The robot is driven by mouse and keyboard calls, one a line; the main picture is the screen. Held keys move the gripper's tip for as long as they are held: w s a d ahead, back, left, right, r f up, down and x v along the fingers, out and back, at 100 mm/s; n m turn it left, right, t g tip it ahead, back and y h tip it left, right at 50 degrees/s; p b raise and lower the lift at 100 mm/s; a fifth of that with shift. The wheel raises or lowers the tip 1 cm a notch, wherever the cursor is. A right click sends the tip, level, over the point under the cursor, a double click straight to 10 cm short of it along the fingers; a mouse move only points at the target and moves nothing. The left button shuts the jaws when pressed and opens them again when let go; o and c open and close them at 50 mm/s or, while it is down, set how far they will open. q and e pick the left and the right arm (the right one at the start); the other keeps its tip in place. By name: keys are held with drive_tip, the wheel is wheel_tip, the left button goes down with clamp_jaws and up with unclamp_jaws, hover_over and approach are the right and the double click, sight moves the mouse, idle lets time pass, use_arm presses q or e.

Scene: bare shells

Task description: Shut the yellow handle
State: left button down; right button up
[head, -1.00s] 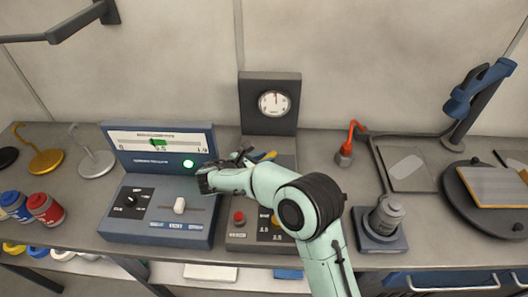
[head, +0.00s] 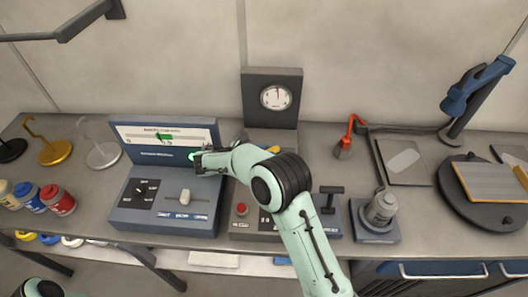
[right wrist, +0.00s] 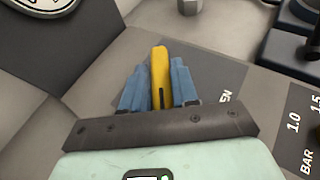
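The yellow handle (right wrist: 160,68) shows in the right wrist view, upright in the picture between the two blue fingers of my right gripper (right wrist: 161,78). The fingers lie close along both its sides and look closed on it. Its base is partly hidden by the fingers. A dark label on the panel beside it shows the letters "EN". In the head view only a small yellow bit of the handle (head: 272,149) shows behind my right arm, below the dial gauge. My right fingers are hidden there behind the arm. My left gripper is out of view.
The dial gauge (head: 276,97) stands behind the handle. A blue-grey console (head: 165,190) with a screen and slider is on the left. A red button (head: 241,209) and a dark T-shaped handle (head: 329,197) are in front.

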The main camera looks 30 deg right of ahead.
drive_tip(key=shift+o, duration=1.3)
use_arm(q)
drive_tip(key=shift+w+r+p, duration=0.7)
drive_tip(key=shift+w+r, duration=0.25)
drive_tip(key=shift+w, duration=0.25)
use_arm(e)
wheel_tip(320, 180, up, 20)
